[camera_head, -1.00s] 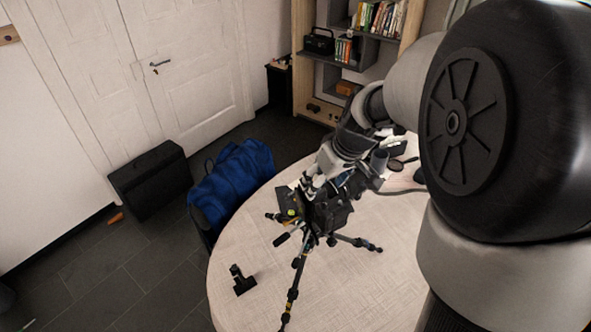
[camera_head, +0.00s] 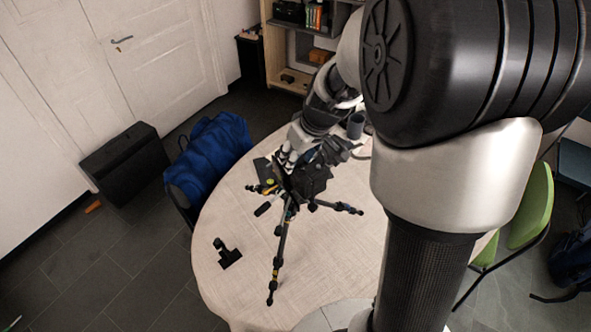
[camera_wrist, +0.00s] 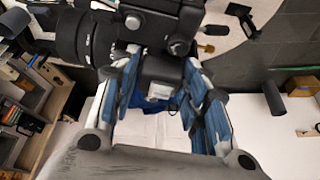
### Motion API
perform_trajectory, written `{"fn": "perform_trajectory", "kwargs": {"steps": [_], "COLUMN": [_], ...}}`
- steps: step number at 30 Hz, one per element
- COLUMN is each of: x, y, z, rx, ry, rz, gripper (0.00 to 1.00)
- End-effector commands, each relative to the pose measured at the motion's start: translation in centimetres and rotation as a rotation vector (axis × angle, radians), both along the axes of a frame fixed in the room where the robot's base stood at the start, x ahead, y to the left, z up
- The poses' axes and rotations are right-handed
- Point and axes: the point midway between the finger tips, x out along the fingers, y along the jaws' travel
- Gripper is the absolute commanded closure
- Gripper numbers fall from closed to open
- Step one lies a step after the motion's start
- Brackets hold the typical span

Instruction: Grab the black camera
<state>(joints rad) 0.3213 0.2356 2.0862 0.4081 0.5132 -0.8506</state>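The black camera (camera_head: 312,180) sits on top of a tripod (camera_head: 281,240) that stands on the round table. In the wrist view the camera (camera_wrist: 155,25) fills the top, with its lens to the left and its raised viewfinder housing (camera_wrist: 162,75) facing me. My gripper (camera_wrist: 162,68) is open, with one blue-padded finger on each side of that housing. The fingers look very close to it; contact cannot be made out. In the head view my gripper (camera_head: 287,162) is at the camera, and my wrist partly hides both.
The round table (camera_head: 235,290) also bears a small black stand (camera_head: 226,252) at front left and a dark cup (camera_head: 355,126) behind. A blue bag (camera_head: 209,152) and black case (camera_head: 126,163) are left of the table. A green chair (camera_head: 530,205) is right.

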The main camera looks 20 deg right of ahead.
Motion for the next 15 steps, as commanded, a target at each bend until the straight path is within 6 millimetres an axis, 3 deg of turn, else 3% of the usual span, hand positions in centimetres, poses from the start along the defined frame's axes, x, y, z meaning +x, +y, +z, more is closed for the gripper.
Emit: {"fn": "perform_trajectory", "kwargs": {"steps": [15], "x": [-0.01], "y": [0.00], "z": [0.00], "rx": [0.000], "ry": [0.000], "rz": [0.000], "gripper": [0.96]}}
